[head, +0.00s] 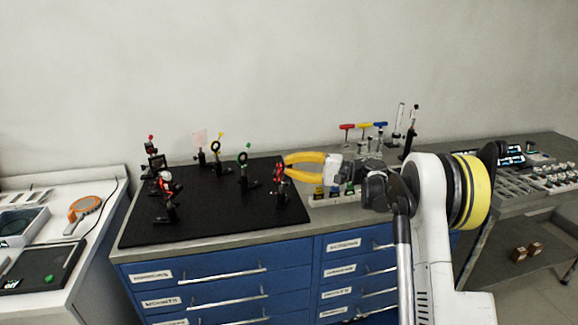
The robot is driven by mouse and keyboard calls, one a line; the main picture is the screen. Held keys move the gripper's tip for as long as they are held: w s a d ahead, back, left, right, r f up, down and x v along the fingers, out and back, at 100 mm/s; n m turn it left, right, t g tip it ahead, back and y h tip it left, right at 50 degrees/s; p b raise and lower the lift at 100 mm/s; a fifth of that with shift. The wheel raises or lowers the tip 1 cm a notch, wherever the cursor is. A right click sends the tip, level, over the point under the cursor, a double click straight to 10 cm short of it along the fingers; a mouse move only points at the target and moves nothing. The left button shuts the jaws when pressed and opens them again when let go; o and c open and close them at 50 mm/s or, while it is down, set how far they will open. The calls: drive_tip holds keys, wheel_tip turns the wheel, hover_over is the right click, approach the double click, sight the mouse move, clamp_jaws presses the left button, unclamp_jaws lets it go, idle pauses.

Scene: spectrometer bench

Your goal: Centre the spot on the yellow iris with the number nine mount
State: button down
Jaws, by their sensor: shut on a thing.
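The yellow iris (217,148) is a small dark ring on a black post with a yellow top. It stands near the back of the black breadboard (235,222). My gripper (284,168) has yellow fingers reaching in from the right, with their tips at a small red and black mount (279,180) near the board's right edge. The fingers are shut on this mount, and their tips partly hide it. No number nine is readable on any mount, so I cannot tell which it is. The light spot cannot be made out.
A green-topped iris (243,158) stands between the yellow iris and my gripper. Other mounts (166,188) stand at the left, with a pale pinkish card (199,138) behind. T-handled keys (364,126) stand behind my wrist. The board's front is clear.

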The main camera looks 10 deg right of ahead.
drive_tip(key=shift+d, duration=0.1)
drive_tip(key=c, duration=1.4)
unclamp_jaws()
drive_tip(key=shift+w+d, duration=0.1)
drive_tip(key=shift+d, duration=0.05)
drive_tip(key=v, duration=1.1)
drive_tip(key=shift+s+d, duration=0.25)
drive_tip(key=shift+d, duration=0.1)
